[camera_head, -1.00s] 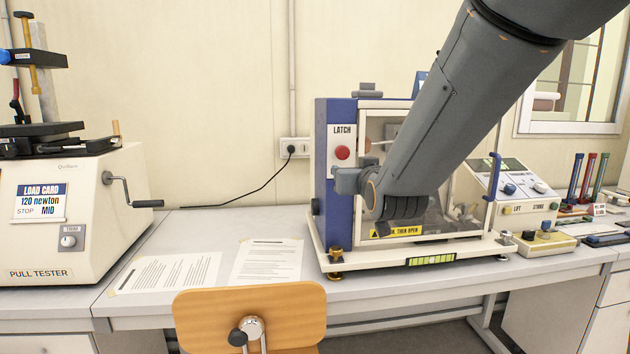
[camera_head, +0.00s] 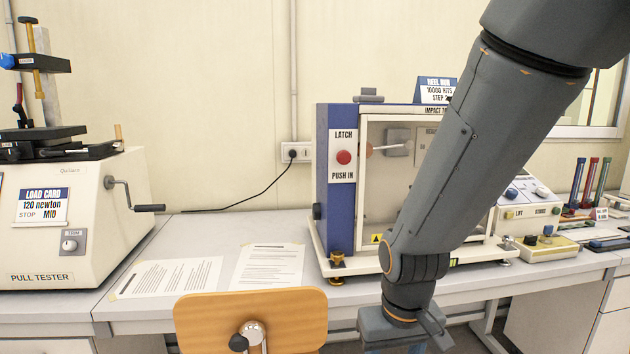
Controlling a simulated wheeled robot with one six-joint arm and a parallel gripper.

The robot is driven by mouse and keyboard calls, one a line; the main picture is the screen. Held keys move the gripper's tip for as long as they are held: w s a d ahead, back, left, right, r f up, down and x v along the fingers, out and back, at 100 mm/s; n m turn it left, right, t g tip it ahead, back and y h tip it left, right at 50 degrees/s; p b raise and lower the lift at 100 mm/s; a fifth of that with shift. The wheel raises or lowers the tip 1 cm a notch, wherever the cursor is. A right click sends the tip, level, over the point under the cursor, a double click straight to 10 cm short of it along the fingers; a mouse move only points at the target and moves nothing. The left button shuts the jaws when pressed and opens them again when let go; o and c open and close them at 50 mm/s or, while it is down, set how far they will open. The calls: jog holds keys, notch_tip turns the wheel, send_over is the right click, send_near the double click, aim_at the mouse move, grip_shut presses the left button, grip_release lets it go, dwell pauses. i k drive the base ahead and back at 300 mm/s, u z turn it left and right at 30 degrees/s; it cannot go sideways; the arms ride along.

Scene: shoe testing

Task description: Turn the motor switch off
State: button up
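The impact tester (camera_head: 342,215) is a blue and cream cabinet with a clear front at the middle of the bench. A red latch button (camera_head: 344,157) is on its left front post, marked "LATCH PUSH IN". A control box (camera_head: 526,203) with knobs and the words "LIFT" and "STROKE" stands at its right, partly behind my arm. I cannot make out a switch labelled motor. My gripper (camera_head: 405,330) hangs low in front of the bench edge, apart from the tester. Its fingers point down toward the picture's bottom edge, and their opening is unclear. My arm hides the tester's right front.
A pull tester (camera_head: 60,220) with a crank stands at the left. Papers (camera_head: 170,275) lie on the bench between the machines. A wooden chair back (camera_head: 250,318) is in front. A small box with knobs (camera_head: 545,244) and colored tubes (camera_head: 588,183) are at the right.

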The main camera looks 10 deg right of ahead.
aim_at(529, 240)
jog(key=z, duration=1.95)
jog(key=i, duration=0.9)
jog(key=u, duration=0.25)
